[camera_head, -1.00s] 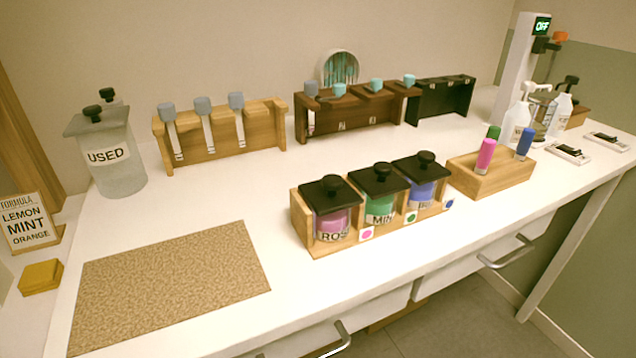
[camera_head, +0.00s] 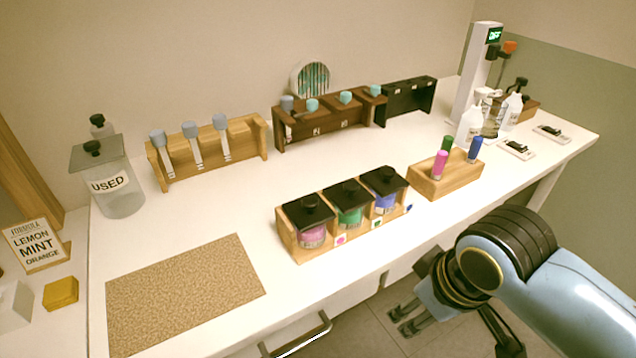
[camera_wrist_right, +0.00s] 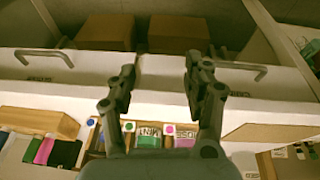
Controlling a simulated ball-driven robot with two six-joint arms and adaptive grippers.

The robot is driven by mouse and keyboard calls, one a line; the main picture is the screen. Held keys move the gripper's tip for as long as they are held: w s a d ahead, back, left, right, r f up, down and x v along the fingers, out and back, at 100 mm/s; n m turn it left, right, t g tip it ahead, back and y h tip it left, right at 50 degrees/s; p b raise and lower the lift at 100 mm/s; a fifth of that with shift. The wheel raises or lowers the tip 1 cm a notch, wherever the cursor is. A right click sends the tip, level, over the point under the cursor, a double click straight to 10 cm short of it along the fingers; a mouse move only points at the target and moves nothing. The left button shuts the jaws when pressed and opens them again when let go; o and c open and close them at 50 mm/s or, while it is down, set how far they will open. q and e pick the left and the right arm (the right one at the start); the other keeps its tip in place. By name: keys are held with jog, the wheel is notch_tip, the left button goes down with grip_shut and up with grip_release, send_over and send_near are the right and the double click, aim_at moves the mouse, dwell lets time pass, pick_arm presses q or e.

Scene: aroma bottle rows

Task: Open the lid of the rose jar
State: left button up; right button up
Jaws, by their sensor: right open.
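The rose jar (camera_head: 311,237) holds pink contents and stands in the leftmost slot of a wooden rack. Its black lid (camera_head: 307,211) with a round knob is on. The mint jar (camera_head: 350,216) with green contents and a jar with blue contents (camera_head: 386,200) stand to its right, both lidded. My right gripper (camera_head: 406,323) is open and empty, in front of the counter's edge and below the rack's level. In the right wrist view its two fingers (camera_wrist_right: 160,75) are apart, with drawer fronts behind them. My left gripper is not in view.
A wooden block with pink, green and blue vials (camera_head: 444,182) stands right of the jar rack (camera_head: 300,257). A brown mat (camera_head: 185,290) lies on the left. Racks of droppers (camera_head: 207,158) stand behind. Drawer handles (camera_head: 298,338) stick out below the counter's front edge.

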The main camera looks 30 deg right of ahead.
jog(key=w+a+r+n+y+p, duration=0.15)
jog(key=w+r, duration=0.25)
jog(key=r, duration=0.6)
jog(key=n+y, duration=0.2)
jog(key=n, duration=0.5)
send_near(311, 200)
jog(key=shift+m, duration=0.25)
jog(key=p+x, duration=0.1)
jog(key=x, duration=0.7)
jog(key=shift+f, duration=0.25)
grip_shut()
